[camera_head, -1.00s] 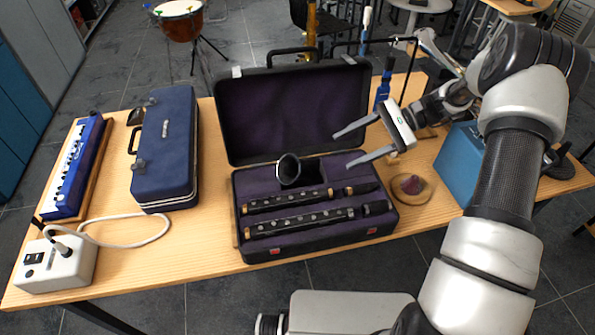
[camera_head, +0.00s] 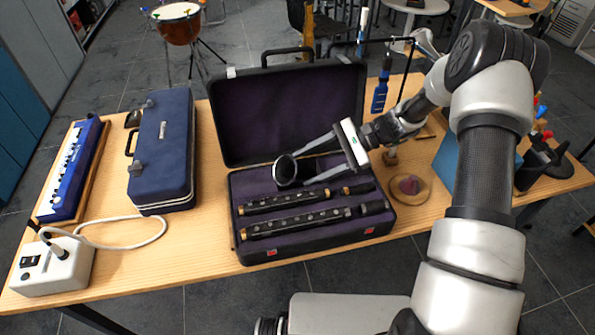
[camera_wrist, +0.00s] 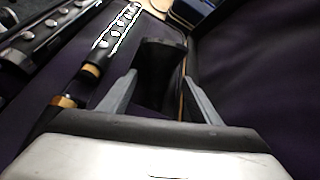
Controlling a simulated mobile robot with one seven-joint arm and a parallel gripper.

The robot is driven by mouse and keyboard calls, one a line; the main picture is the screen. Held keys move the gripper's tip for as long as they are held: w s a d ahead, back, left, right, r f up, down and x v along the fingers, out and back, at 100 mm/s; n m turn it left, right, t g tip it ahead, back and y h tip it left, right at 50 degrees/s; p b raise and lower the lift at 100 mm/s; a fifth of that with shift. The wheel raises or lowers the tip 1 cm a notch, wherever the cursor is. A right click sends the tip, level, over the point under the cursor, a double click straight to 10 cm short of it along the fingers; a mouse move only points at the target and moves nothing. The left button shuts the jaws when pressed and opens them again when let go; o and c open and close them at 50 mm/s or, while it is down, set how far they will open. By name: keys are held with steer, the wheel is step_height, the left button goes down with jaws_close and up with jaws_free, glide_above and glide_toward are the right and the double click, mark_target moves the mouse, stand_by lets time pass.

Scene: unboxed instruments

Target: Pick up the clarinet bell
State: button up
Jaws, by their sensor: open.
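The black clarinet bell (camera_head: 285,171) lies in the purple-lined open case (camera_head: 243,180), its flared mouth showing in the head view. My gripper (camera_head: 301,168) reaches in from the right, low over the case. Its two grey fingers are spread apart, with the tips close to the bell. In the wrist view, the dark bell (camera_wrist: 161,62) shows between the spread fingers of my gripper (camera_wrist: 160,78). Whether either finger touches it cannot be told. Two black clarinet joints (camera_head: 300,221) lie in front of the bell in the case.
The raised case lid (camera_head: 290,115) stands behind the bell. A closed blue case (camera_head: 163,150), a blue keyboard instrument (camera_head: 72,170) and a white power box (camera_head: 52,268) stand left. A round wooden dish (camera_head: 420,194) and a blue box (camera_head: 447,160) lie right.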

steer(key=shift+s+a+f, duration=0.3)
steer(key=shift+s+f, duration=0.1)
steer(key=shift+f, duration=0.15)
steer(key=c, duration=0.5)
steer(key=shift+a+f, duration=0.1)
steer(key=c, duration=0.6)
steer(key=shift+w, duration=0.1)
steer(key=shift+c, duration=0.4)
steer(key=shift+c, duration=0.3)
steer(key=shift+c, duration=0.2)
